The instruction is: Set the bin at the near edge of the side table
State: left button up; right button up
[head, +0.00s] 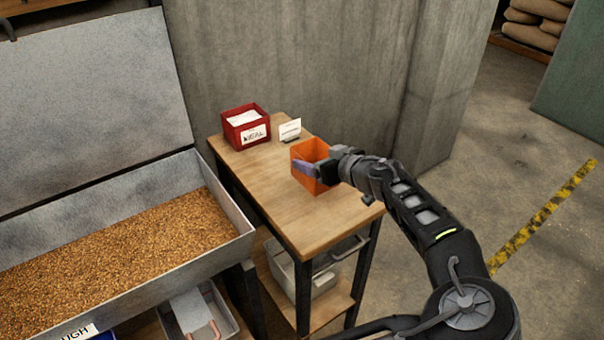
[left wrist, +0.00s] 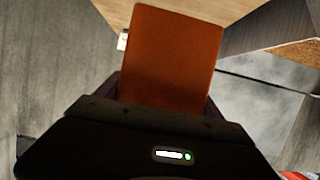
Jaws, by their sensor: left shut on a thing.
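The orange open-topped bin (head: 299,179) is upright over the middle of the wooden side table (head: 268,185). I cannot tell whether its base touches the tabletop. My left gripper (head: 320,168) is shut on the bin at its right side, and the gripper's body hides part of it. In the left wrist view, an orange wall of the bin (left wrist: 175,50) stands between the dark fingers and fills the upper middle. My right gripper is not in view.
A red bin with papers (head: 245,128) and a small white card (head: 290,130) stand at the table's back. A grain-filled metal trough (head: 110,260) is at left. The near tabletop is clear.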

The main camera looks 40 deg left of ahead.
aim_at(328, 189)
pick_arm(q)
jog(key=shift+f+p, duration=0.35)
jog(key=shift+f, duration=2)
jog(key=shift+f+p, duration=0.45)
jog(key=shift+f, duration=1.45)
jog(key=o, duration=1.7)
jog(key=shift+o, duration=0.2)
jog(key=b+v, duration=0.2)
jog(key=v, duration=0.9)
jog(key=shift+d+b, duration=0.1)
jog(key=shift+b, duration=0.2)
jog(key=shift+s+d+r, duration=0.15)
jog(key=shift+d+r, duration=0.05)
jog(key=shift+d, duration=0.2)
